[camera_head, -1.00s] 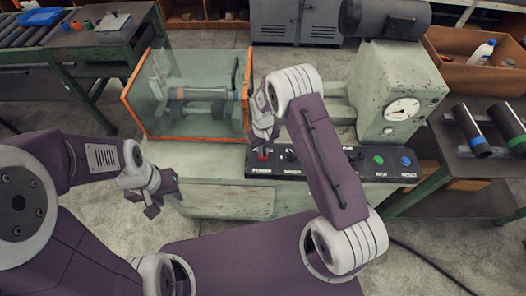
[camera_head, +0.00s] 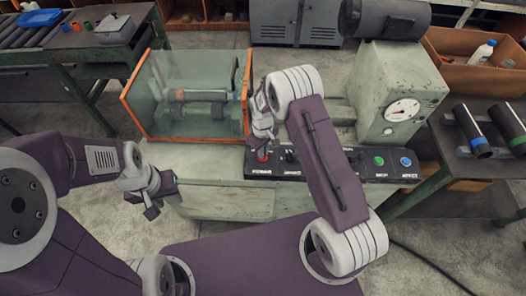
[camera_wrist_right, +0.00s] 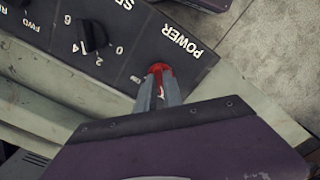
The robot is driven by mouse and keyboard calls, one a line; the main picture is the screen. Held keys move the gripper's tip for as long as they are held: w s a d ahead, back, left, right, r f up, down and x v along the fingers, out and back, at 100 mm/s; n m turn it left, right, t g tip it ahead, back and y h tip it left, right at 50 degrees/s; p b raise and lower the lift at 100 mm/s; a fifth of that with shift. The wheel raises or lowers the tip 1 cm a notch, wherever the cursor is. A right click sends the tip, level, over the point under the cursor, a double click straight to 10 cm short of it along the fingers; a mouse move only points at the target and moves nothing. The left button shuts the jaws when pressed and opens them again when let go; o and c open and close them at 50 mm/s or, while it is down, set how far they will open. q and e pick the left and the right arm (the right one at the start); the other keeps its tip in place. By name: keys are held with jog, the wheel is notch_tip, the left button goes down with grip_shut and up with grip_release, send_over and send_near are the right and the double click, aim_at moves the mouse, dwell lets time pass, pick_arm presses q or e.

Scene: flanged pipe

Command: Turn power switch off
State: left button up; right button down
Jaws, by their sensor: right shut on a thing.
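The red power switch (camera_head: 262,156) is at the left end of the dark control panel (camera_head: 400,171), above the POWER label. My right gripper (camera_head: 264,143) reaches down to it. In the right wrist view, the right gripper's fingers (camera_wrist_right: 162,85) are shut on the red switch (camera_wrist_right: 160,68), with red showing at and between the fingertips. The fingers hide part of the switch, and I cannot tell its position. My left gripper (camera_head: 152,209) hangs empty left of the machine's front, away from the panel; its finger gap is unclear.
A black speed knob (camera_wrist_right: 91,37) is close beside the power switch. Green (camera_head: 379,161) and blue (camera_head: 405,162) buttons sit at the panel's right. A glass guard with an orange frame (camera_head: 128,106) stands behind left. Pipes (camera_head: 468,130) lie on the right bench.

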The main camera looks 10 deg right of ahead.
jog(key=c, duration=1.5)
grip_release()
jog(key=shift+w, duration=0.15)
notch_tip(320, 180, up, 9)
jog(key=shift+r+b, duration=0.1)
jog(key=shift+b, duration=0.55)
jog(key=s+d+r+m+t, duration=0.1)
jog(key=s+d+r, duration=0.3)
jog(key=r, duration=0.5)
jog(key=s+f+m, duration=0.1)
jog(key=s, duration=0.4)
jog(key=s+f+m, duration=0.1)
jog(key=s+m, duration=0.1)
jog(key=s, duration=0.3)
jog(key=s+f+m, duration=0.1)
jog(key=s+m, duration=0.1)
jog(key=s, duration=0.3)
jog(key=shift+d+f, duration=0.1)
jog(key=shift+d, duration=0.25)
